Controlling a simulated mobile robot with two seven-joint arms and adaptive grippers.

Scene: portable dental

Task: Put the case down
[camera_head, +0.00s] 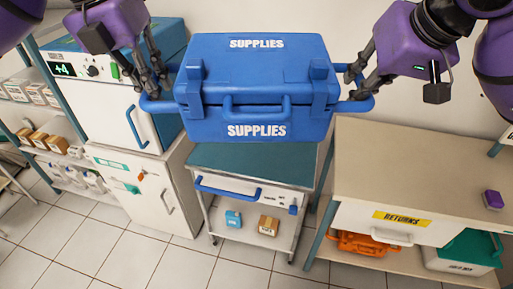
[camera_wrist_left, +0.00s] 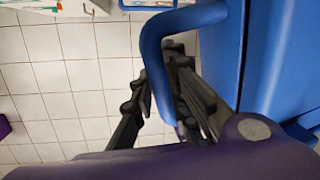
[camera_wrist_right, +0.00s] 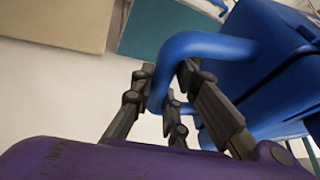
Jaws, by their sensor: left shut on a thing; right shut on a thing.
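The blue case (camera_head: 257,75), marked SUPPLIES, hangs in the air between my two grippers, roughly level, with its latches and front handle facing me. My left gripper (camera_head: 156,88) is shut on the case's left side handle. That handle shows between the fingers in the left wrist view (camera_wrist_left: 153,60). My right gripper (camera_head: 360,85) is shut on the right side handle, which also shows in the right wrist view (camera_wrist_right: 205,45). Below the case in the picture stands a small wheeled cart (camera_head: 255,160) with a bare teal top; the case hides its back part.
A beige-topped counter (camera_head: 420,165) with a RETURNS drawer (camera_head: 395,218) stands at the right, with a small purple box (camera_head: 493,199) on it. A white cabinet unit (camera_head: 110,115) stands at the left, beside shelves. A blue box (camera_head: 233,219) and a brown box (camera_head: 268,225) sit on the cart's lower shelf.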

